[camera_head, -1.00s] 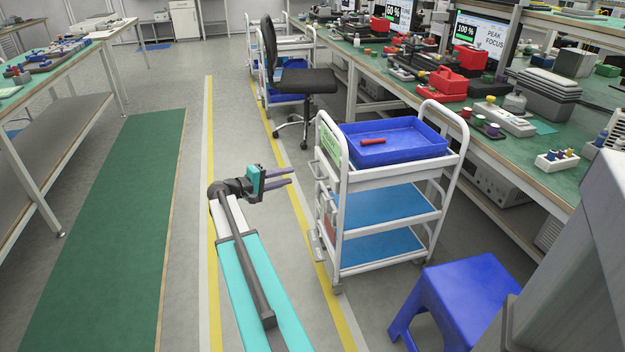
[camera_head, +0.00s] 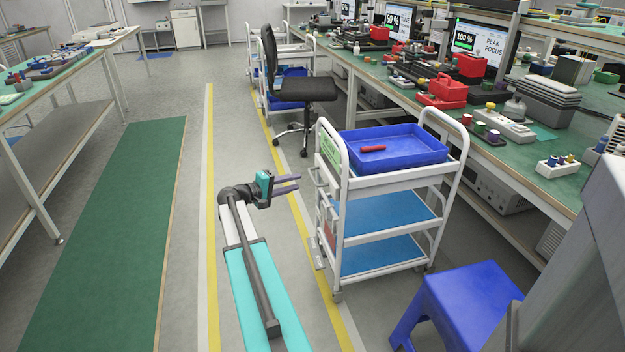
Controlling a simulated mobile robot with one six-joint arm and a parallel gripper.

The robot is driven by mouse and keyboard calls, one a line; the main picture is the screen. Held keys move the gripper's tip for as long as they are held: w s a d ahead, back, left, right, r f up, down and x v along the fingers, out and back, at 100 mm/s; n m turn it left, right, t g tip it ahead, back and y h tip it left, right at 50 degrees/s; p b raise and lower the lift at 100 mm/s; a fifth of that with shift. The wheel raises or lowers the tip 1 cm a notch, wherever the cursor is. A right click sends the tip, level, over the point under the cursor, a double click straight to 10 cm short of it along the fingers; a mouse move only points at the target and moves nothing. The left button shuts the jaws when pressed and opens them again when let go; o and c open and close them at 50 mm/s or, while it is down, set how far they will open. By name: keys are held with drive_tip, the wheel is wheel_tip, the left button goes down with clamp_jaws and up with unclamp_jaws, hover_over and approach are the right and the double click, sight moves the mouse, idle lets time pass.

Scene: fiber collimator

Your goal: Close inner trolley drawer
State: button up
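A white trolley (camera_head: 395,180) with rounded handle rails stands right of the picture's middle, beside the workbench. A blue tray (camera_head: 415,152) with a red tool (camera_head: 373,149) in it sits on its top. Two blue-floored shelves (camera_head: 385,218) lie below. White handle-like parts (camera_head: 318,245) stick out on its left side; I cannot tell which one is the inner drawer or how far it is out. My gripper (camera_head: 299,183) is left of the trolley, apart from it, pointing right towards it. Its two dark fingers are spaced apart with nothing between them.
A blue stool (camera_head: 455,308) stands in front of the trolley at the lower right. A black chair (camera_head: 300,88) and another trolley (camera_head: 285,75) are behind. A green-topped workbench (camera_head: 480,135) runs along the right. The floor with the green mat (camera_head: 115,230) is clear on the left.

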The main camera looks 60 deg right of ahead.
sight(312, 176)
drive_tip(key=b+x, duration=0.1)
drive_tip(key=x, duration=0.8)
drive_tip(key=shift+s+d+f, duration=0.1)
drive_tip(key=shift+s+d, duration=0.05)
drive_tip(key=shift+d, duration=0.1)
clamp_jaws()
